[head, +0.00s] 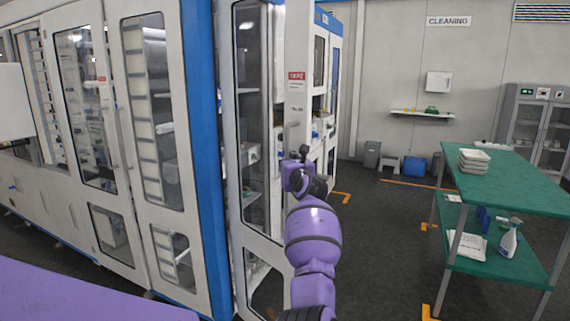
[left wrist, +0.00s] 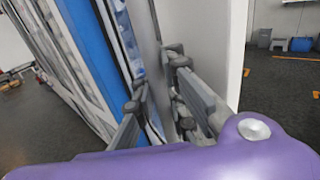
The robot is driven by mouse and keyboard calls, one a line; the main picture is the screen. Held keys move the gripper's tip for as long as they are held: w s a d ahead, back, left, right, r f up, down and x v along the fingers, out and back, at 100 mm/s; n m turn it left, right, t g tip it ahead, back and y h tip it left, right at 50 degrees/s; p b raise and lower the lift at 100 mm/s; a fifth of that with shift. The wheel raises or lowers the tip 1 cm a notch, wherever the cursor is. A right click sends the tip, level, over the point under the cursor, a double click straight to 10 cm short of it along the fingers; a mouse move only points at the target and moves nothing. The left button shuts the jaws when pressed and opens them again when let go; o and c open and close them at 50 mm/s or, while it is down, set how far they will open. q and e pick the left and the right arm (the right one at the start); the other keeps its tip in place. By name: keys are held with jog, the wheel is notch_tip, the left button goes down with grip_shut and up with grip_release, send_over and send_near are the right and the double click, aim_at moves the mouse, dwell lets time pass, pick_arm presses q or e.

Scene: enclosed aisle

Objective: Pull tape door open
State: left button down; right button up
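The tape door (head: 229,130) is a tall white-framed glass door with a red label near its top right. It stands swung out from the blue-edged cabinet side, with a gap between. My left gripper (head: 299,163), on a purple arm, is at the door's outer edge, below the label and near the handle (head: 294,131). In the left wrist view my left gripper (left wrist: 158,82) has its grey fingers apart, close to the door's edge. The white door panel (left wrist: 213,45) rises behind the right finger. I cannot tell whether the fingers touch the door. My right gripper is not in view.
A green two-level table (head: 520,185) with stacked white trays (head: 473,160) and a spray bottle (head: 509,238) stands at the right. Other white glass-door cabinets (head: 95,110) line the left. Dark floor (head: 385,225) is clear between the door and the table.

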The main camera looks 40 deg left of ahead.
pick_arm(q)
jog(key=c, duration=2.2)
grip_release()
jog(key=shift+w+d+f, duration=0.35)
jog(key=shift+w+d, duration=0.05)
jog(key=shift+d, duration=0.1)
jog(key=o, duration=0.4)
jog(key=shift+d+r, duration=0.25)
jog(key=shift+d, duration=0.1)
jog(key=shift+o, duration=0.2)
jog(key=v, duration=1.2)
jog(key=shift+s, duration=0.15)
jog(key=shift+a, duration=0.1)
